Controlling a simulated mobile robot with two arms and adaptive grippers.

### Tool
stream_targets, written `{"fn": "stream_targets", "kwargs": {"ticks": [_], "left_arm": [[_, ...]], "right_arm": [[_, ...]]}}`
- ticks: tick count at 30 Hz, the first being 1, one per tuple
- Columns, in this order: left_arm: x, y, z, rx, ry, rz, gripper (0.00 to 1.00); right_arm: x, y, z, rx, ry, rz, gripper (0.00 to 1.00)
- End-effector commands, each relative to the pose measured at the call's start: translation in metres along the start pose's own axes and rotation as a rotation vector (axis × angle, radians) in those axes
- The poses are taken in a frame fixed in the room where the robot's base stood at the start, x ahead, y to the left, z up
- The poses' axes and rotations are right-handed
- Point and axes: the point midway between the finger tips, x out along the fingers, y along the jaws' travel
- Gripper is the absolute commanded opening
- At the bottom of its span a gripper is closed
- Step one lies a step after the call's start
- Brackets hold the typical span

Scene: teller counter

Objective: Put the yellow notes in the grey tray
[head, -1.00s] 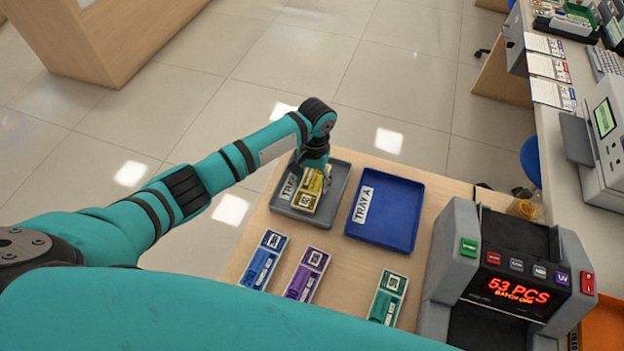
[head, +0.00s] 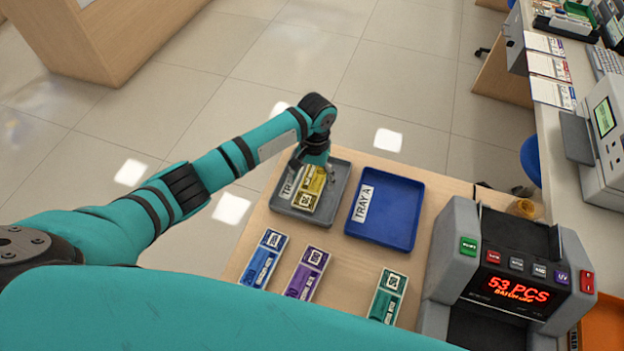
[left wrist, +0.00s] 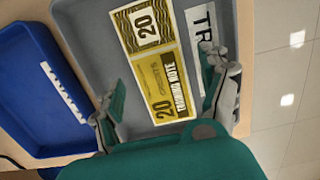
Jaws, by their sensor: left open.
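The yellow notes (head: 311,192) lie as a banded bundle in the grey tray (head: 336,207) at the back left of the table. In the left wrist view the yellow notes (left wrist: 158,72) lie flat on the floor of the grey tray (left wrist: 84,22), beside its partly hidden label. My left gripper (head: 318,170) is over the tray, just above the notes. In the left wrist view my left gripper (left wrist: 162,93) has its fingers spread apart, one on each side of the notes' near end, and holds nothing. My right gripper is not in view.
A blue tray (head: 408,236) labelled TRAY A stands right of the grey tray. Blue notes (head: 263,259), purple notes (head: 306,274) and green notes (head: 388,297) lie in front. A counting machine (head: 512,270) stands at the right. Bare table lies between the bundles.

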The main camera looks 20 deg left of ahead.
Motion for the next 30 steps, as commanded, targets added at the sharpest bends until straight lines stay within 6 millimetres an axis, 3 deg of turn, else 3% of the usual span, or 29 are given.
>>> {"fn": "stream_targets", "kwargs": {"ticks": [9, 15, 21, 30], "left_arm": [[-0.068, 0.000, -0.001, 0.000, 0.005, 0.001, 0.79], [-0.098, 0.000, -0.001, 0.000, 0.003, 0.001, 0.79], [-0.109, 0.000, -0.001, -0.001, 0.001, 0.001, 0.79], [-0.109, 0.000, 0.000, 0.000, 0.001, 0.000, 0.79]], "right_arm": [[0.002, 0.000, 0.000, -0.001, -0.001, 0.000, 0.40], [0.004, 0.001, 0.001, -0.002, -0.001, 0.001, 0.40], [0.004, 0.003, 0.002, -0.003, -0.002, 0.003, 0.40], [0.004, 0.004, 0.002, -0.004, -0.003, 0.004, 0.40]]}}
